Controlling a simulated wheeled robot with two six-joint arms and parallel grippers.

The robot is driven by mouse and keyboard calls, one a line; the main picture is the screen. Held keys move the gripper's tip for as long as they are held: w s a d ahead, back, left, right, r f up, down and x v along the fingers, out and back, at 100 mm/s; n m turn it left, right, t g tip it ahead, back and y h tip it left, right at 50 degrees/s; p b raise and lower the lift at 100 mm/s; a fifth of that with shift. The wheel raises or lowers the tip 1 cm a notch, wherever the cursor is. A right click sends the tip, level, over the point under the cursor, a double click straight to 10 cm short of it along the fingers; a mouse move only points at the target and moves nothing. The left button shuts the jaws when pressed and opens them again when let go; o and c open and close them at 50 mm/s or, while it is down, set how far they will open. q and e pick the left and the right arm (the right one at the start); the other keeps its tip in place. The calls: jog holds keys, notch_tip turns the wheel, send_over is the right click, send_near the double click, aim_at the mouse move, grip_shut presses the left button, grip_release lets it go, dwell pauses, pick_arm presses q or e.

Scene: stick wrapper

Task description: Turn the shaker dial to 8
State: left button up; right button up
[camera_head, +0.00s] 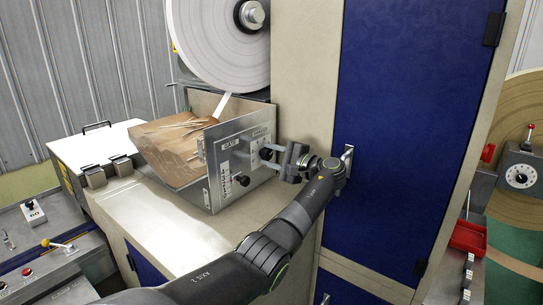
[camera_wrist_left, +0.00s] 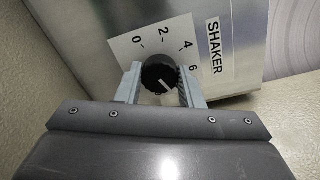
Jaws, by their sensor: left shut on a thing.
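The shaker dial is a black ribbed knob (camera_wrist_left: 158,76) on a white scale plate marked 0, 2, 4 and 6 in the left wrist view, beside a SHAKER label (camera_wrist_left: 215,45). Any higher marks are hidden behind the right finger. A pale line shows on the knob's face, but I cannot tell which number it points to. My left gripper (camera_wrist_left: 160,88) is shut on the knob, one finger on each side. In the head view, my left gripper (camera_head: 273,156) reaches the metal box's front from the right. My right gripper is not in view.
A second black knob (camera_head: 242,180) sits lower left on the metal box (camera_head: 240,150). The box holds thin sticks (camera_head: 185,123). A large white reel (camera_head: 218,40) stands above it. A blue cabinet door (camera_head: 405,120) is right of my arm.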

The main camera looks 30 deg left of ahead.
pick_arm(q)
jog(key=o, duration=1)
jog(key=shift+d+f+b, duration=0.15)
jog(key=shift+d+b, duration=0.15)
jog(key=shift+d, duration=0.25)
jog(key=s+d+b, duration=0.1)
jog(key=d+b, duration=0.5)
jog(key=d, duration=1)
jog(key=shift+s+d+r, duration=0.15)
jog(key=shift+d+r, duration=0.05)
jog(key=shift+r, duration=0.05)
jog(key=shift+d, duration=0.1)
